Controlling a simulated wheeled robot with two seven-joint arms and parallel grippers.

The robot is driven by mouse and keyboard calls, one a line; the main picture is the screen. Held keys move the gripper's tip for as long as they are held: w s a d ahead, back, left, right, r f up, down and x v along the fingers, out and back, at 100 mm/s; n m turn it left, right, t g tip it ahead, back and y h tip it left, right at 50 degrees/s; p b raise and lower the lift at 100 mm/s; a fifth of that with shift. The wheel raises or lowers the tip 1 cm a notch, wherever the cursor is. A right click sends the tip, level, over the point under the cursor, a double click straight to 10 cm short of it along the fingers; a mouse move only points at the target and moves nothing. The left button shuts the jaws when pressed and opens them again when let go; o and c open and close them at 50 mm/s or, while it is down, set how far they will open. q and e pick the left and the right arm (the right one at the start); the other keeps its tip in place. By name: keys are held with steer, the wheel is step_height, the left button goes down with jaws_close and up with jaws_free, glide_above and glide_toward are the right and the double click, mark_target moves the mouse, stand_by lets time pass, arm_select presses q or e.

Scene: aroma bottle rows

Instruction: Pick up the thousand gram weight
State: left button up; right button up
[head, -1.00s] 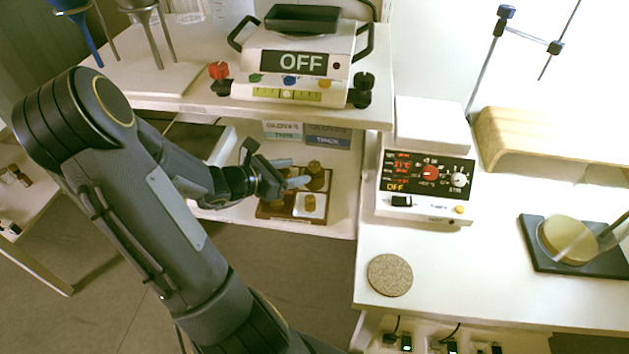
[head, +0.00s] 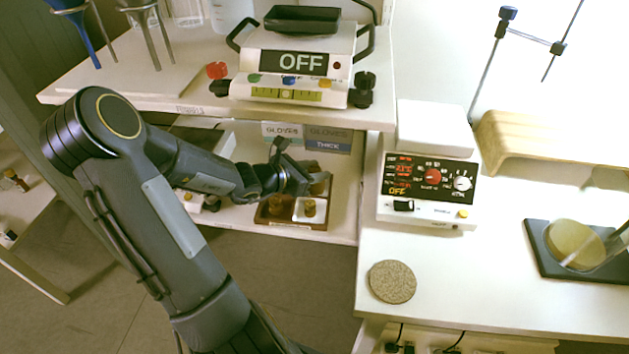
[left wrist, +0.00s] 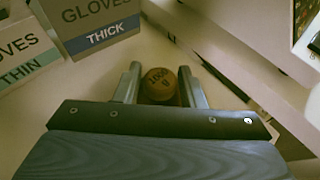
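The thousand gram weight (left wrist: 160,84) is a round brown piece with dark "1000" lettering on top, seen upside down in the left wrist view. My left gripper (left wrist: 160,72) has its two fingers apart, one on each side of the weight. Any contact with it is hard to make out. In the head view my left gripper (head: 298,178) is over the brown weight tray (head: 268,214) on the lower shelf, covering part of its back. A smaller brass weight (head: 308,208) sits on a white square in the tray. My right gripper is not in view.
Glove boxes marked thin (head: 283,134) and thick (head: 328,138) stand behind the tray. The upper shelf (head: 180,108) with a device reading OFF (head: 295,63) lies above. A control unit (head: 428,188) stands on the counter to the right.

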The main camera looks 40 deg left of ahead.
arm_select(q)
jaws_close()
steer(key=shift+r, duration=0.1)
